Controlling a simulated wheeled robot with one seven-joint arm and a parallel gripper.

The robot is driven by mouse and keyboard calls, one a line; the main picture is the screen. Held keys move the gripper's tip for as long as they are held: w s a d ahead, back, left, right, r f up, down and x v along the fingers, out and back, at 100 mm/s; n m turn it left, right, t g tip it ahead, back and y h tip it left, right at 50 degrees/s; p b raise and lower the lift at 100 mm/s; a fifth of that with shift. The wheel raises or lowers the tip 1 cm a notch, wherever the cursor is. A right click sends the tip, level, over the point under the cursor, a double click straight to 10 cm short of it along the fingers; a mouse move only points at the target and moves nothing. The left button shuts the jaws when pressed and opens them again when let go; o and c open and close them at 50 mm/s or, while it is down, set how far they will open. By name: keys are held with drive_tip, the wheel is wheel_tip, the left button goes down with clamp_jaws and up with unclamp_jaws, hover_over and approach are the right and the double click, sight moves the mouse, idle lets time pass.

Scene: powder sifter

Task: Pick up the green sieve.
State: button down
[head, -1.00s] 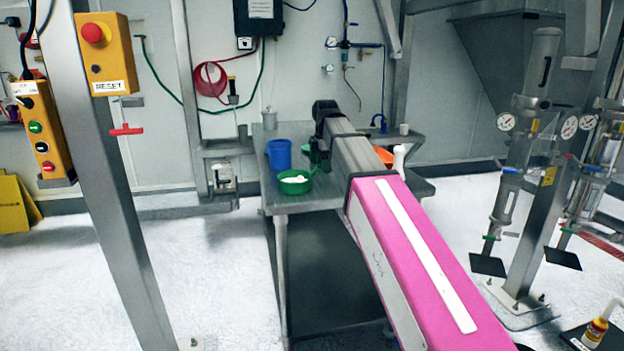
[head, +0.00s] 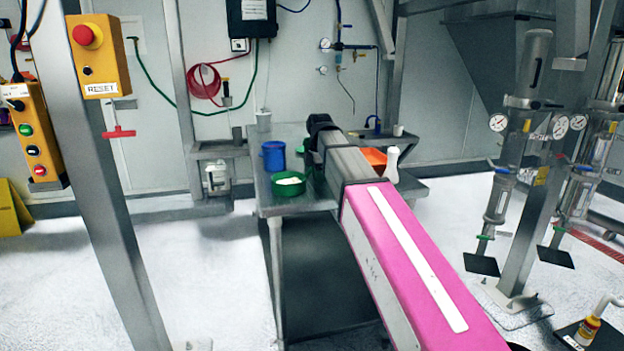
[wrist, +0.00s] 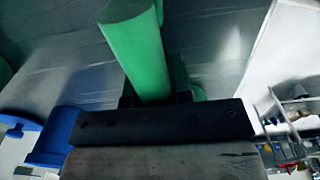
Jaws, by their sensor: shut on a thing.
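My gripper (wrist: 157,97) is shut on a green part that I take for the green sieve (wrist: 135,45). In the wrist view this part rises as a long smooth piece from between the jaws. The rest of the sieve cannot be made out there. A round green bowl-shaped thing (head: 293,190) with white contents stands on the table left of my arm. I cannot tell whether it belongs to the held piece.
The grey metal table (head: 290,208) also bears a blue container (head: 273,156) behind the green bowl and an orange thing (head: 374,158) right of my arm. A white bottle-like thing (head: 391,166) stands near it. A grey post (head: 100,170) stands at the left.

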drive_tip(key=shift+r, duration=0.1)
drive_tip(key=shift+r, duration=0.6)
wheel_tip(320, 180, up, 2)
drive_tip(key=shift+r, duration=0.2)
drive_tip(key=s+a+r, duration=0.6)
drive_tip(key=a+r, duration=0.1)
drive_tip(key=a, duration=0.2)
drive_tip(key=shift+s+a, duration=0.25)
drive_tip(key=shift+a, duration=0.15)
drive_tip(key=shift+r, duration=0.1)
idle(0.7)
